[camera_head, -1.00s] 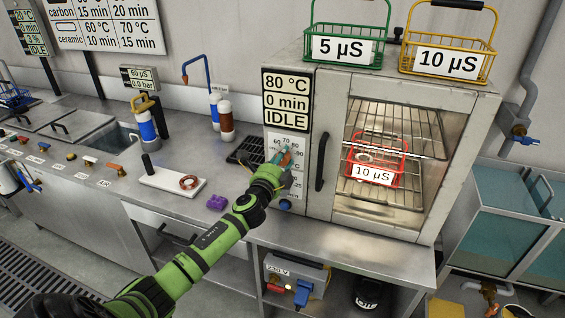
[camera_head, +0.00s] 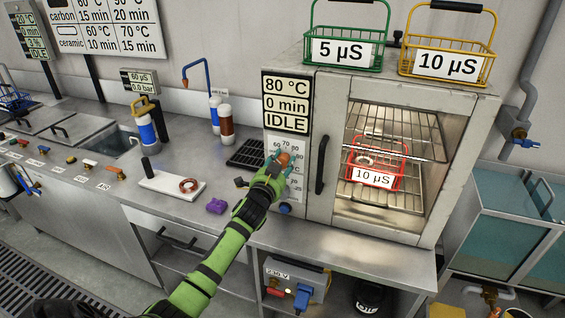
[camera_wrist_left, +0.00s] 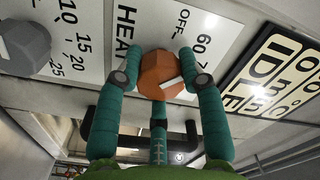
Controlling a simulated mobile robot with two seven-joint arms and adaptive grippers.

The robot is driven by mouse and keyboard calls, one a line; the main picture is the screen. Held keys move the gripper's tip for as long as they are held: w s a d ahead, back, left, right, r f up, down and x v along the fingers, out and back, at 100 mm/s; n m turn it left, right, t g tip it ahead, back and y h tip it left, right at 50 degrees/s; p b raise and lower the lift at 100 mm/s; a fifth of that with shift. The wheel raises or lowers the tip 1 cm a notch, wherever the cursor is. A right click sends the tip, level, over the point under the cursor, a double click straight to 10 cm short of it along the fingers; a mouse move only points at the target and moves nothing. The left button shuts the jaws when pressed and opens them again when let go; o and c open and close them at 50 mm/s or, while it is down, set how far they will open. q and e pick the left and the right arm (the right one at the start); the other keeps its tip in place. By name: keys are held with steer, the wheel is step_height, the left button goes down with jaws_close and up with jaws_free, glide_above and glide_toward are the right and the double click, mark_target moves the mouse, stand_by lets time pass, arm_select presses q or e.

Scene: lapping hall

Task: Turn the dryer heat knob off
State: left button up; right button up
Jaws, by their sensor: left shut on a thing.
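The dryer (camera_head: 325,110) is a steel cabinet with a glass door. Its display (camera_head: 287,102) reads 80 °C, 0 min, IDLE. The orange heat knob (camera_head: 284,160) is on the panel below the display. It also shows in the left wrist view (camera_wrist_left: 158,72), where its white pointer mark faces right, not toward the OFF label (camera_wrist_left: 182,18). My left gripper (camera_head: 282,164) is shut on the knob. In the left wrist view its green fingers (camera_wrist_left: 160,80) lie on both sides of the knob. My right gripper is not in view.
A grey knob (camera_wrist_left: 25,45) sits beside the heat knob, near numbers 10 to 25. The dryer handle (camera_head: 321,163) stands out to the right. A red basket (camera_head: 374,178) is inside. Green (camera_head: 345,48) and yellow (camera_head: 449,62) baskets stand on top. A purple object (camera_head: 216,206) lies on the counter.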

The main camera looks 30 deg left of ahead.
arm_select(q)
steer(key=n, duration=0.5)
steer(key=shift+a+f+p, duration=0.15)
steer(key=shift+p, duration=0.2)
steer(key=shift+f+n, duration=0.1)
steer(key=shift+n, duration=0.6)
steer(key=shift+f, duration=0.2)
steer(key=o, duration=1.1)
steer(key=shift+o, duration=0.2)
steer(key=shift+r, duration=0.1)
steer(key=shift+r, duration=0.1)
steer(key=v, duration=1.2)
